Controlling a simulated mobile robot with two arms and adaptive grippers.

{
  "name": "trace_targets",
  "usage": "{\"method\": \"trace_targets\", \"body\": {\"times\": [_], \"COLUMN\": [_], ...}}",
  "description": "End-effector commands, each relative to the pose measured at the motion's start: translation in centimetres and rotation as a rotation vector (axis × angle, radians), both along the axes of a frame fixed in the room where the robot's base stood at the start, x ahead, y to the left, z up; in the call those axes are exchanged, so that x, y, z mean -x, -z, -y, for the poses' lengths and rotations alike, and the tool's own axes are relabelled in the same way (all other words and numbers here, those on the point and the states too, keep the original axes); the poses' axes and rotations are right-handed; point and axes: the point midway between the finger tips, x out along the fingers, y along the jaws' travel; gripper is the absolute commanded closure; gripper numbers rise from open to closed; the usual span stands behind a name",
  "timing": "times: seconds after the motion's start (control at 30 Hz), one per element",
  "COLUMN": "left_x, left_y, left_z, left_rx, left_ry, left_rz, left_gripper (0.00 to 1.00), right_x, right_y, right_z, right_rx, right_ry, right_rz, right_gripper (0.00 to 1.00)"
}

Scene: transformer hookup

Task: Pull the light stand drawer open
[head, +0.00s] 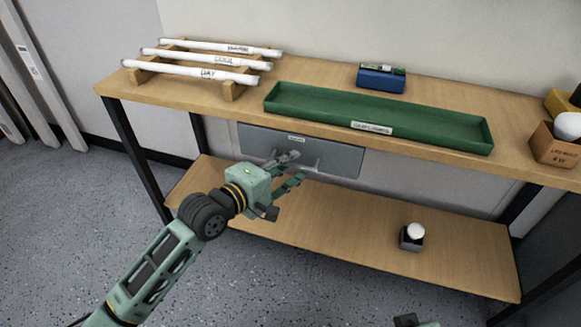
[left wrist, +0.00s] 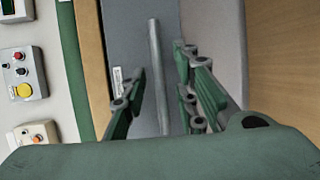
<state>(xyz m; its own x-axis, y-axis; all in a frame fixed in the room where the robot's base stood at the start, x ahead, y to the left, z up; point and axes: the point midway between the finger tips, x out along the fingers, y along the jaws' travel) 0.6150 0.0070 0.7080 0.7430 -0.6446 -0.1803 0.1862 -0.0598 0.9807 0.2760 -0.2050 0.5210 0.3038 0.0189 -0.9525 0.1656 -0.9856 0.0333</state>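The grey drawer front (head: 345,158) hangs under the wooden bench top, with a small white label near its top edge. It looks closed against the bench. Its bar handle (head: 317,164) shows beside my left gripper (head: 292,168), which is at the drawer front. In the left wrist view the handle (left wrist: 158,75) is a long grey bar running between the two spread fingers of my left gripper (left wrist: 162,95). Gaps show on both sides of the bar. Only a small piece of what seems my right gripper (head: 412,321) shows at the bottom edge of the head view.
On the bench top (head: 440,98) are a green tray (head: 375,122), white tubes on a wooden rack (head: 229,90) and a blue box (head: 381,79). A wooden box (head: 553,147) stands at the right end. The lower shelf (head: 330,235) holds a small dark lamp-like item (head: 411,240).

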Motion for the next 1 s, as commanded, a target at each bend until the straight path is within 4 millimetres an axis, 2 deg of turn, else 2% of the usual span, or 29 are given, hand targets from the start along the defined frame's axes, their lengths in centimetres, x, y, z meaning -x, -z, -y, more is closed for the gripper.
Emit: {"method": "trace_targets", "body": {"times": [0.37, 0.67, 1.0], "left_x": [-0.54, -0.52, -0.53], "left_y": [0.1, 0.12, 0.12], "left_z": [0.45, 0.42, 0.42], "left_rx": [-0.001, -0.001, 0.0], "left_ry": [-0.001, -0.001, -0.001], "left_rz": [0.001, 0.001, 0.0], "left_gripper": [0.73, 1.0, 1.0], "right_x": [0.09, 0.09, 0.1], "right_y": [-0.19, -0.18, -0.17], "right_z": [0.04, 0.03, 0.02], "right_rx": [0.001, 0.001, 0.0], "right_ry": [0.0, 0.0, 0.0], "right_rz": [0.001, 0.001, 0.001], "right_gripper": [1.0, 1.0, 1.0]}}
